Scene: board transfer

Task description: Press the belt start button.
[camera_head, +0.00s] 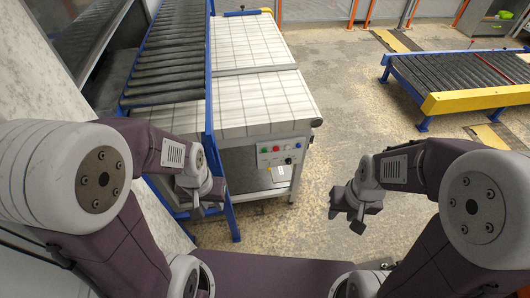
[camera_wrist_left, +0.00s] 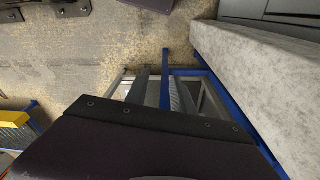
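The control panel (camera_head: 280,152) is a pale plate on the front end of the belt table, below its white top. It carries a row of small coloured buttons, red and green among them; any labels are too small to read. My left gripper (camera_head: 207,196) hangs left of and below the panel, apart from it, beside a blue frame leg. My right gripper (camera_head: 350,208) hangs over open floor, right of and below the panel. Neither touches the panel. The panel does not show in the left wrist view.
The white tiled belt table (camera_head: 262,72) stands ahead, with a blue-framed roller conveyor (camera_head: 165,50) along its left. Another roller conveyor with a yellow end beam (camera_head: 475,98) stands at the right. The concrete floor (camera_head: 350,110) between them is clear. A grey wall flanks the left.

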